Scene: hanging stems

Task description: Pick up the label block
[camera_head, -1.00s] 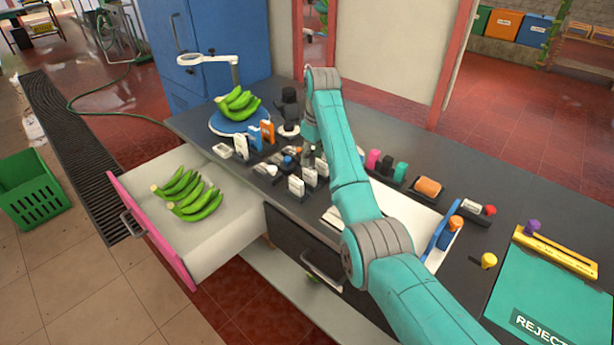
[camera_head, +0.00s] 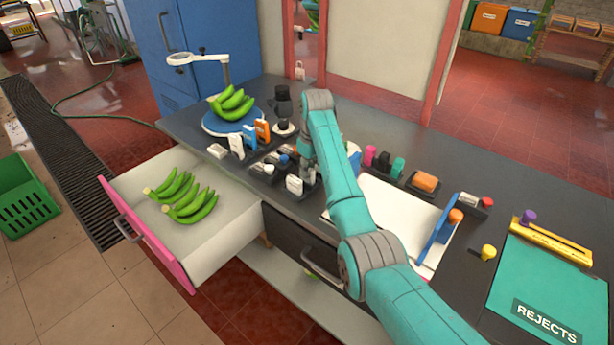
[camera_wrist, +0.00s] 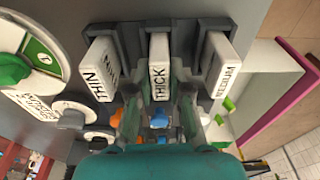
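Three white label blocks stand in dark holders in the wrist view. The one reading THIN (camera_wrist: 100,68) is at left, the one reading THICK (camera_wrist: 159,66) is in the middle, and MEDIUM (camera_wrist: 226,78) is at right. My gripper (camera_wrist: 158,100) is open, its fingers apart on either side of the lower part of the THICK block. I cannot tell whether they touch it. In the head view one white label block (camera_head: 294,185) shows beside my arm. My arm hides most of the gripper and the other blocks there.
Bananas (camera_head: 236,104) lie on a blue round plate at the back. More bananas lie in an open pink-fronted drawer (camera_head: 150,237). A white tray (camera_head: 400,210) lies right of my arm. Small bottles and coloured items crowd the counter around the holders.

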